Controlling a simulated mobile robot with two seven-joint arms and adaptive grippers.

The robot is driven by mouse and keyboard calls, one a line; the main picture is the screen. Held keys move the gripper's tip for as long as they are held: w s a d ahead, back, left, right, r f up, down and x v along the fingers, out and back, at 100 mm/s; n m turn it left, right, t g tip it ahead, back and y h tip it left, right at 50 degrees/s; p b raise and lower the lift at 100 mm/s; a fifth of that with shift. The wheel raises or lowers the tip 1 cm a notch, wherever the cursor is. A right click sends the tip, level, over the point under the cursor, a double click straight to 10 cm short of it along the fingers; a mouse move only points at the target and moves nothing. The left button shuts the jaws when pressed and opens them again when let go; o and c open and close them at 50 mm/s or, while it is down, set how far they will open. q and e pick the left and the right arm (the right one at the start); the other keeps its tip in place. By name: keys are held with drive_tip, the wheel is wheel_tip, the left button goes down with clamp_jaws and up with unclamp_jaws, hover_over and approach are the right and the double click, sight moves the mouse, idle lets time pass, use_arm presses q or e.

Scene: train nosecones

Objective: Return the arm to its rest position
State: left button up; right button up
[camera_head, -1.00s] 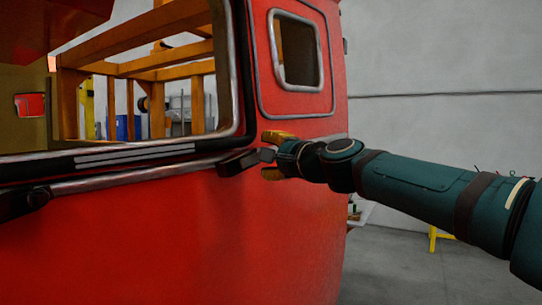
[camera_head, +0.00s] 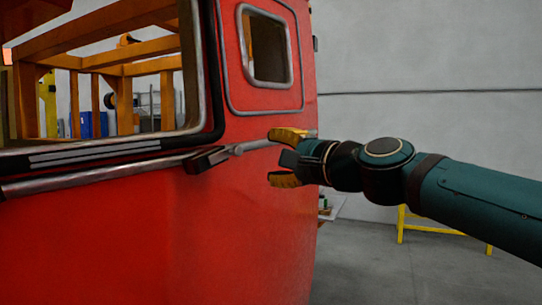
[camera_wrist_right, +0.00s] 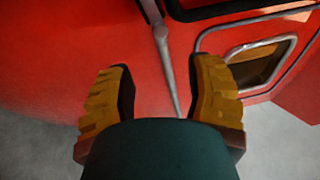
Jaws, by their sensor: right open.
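My right arm (camera_head: 480,200) reaches in from the right in the head view. Its gripper (camera_head: 276,157), with yellow-brown fingers, is open and empty in front of the red train nosecone (camera_head: 200,240). In the right wrist view the two fingers (camera_wrist_right: 160,95) are spread apart with nothing between them. A metal rail (camera_wrist_right: 165,60) on the red body lies beyond them. In the head view the rail's dark end bracket (camera_head: 206,159) is left of the gripper. I cannot tell the exact gap to the nosecone. My left gripper is not in view.
The nosecone has a large window opening (camera_head: 208,110) and a small side window (camera_head: 290,60). A yellow stand (camera_head: 420,228) is on the grey floor behind my right arm. The grey wall (camera_head: 420,50) at the right has open space before it.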

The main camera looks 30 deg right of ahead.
idle(0.4)
drive_tip(key=w+a+f+n+g, duration=0.1)
drive_tip(key=w+f, duration=0.2)
drive_tip(key=f, duration=0.4)
drive_tip(key=w+a+f+n+g+h, duration=0.1)
drive_tip(key=w+a+f+g, duration=0.15)
drive_tip(key=f, duration=0.45)
drive_tip(key=w+a+f+n+g, duration=0.1)
drive_tip(key=w+f, duration=0.3)
drive_tip(key=f, duration=0.3)
drive_tip(key=a+f+n+g+h, duration=0.1)
drive_tip(key=a+f+n+g, duration=0.1)
drive_tip(key=f, duration=1)
drive_tip(key=a+f+n+g, duration=0.1)
drive_tip(key=a+f+g, duration=0.1)
drive_tip(key=f, duration=0.9)
drive_tip(key=s+a+f+n+g, duration=0.3)
drive_tip(key=s+a+f, duration=0.1)
drive_tip(key=s+f, duration=0.7)
drive_tip(key=s+a+f+n+g, duration=0.4)
drive_tip(key=s+f, duration=0.8)
drive_tip(key=f, duration=0.4)
drive_tip(key=shift+s+f+y, duration=0.2)
drive_tip(key=shift+f+y, duration=0.05)
drive_tip(key=shift+y, duration=0.15)
drive_tip(key=shift+r, duration=0.1)
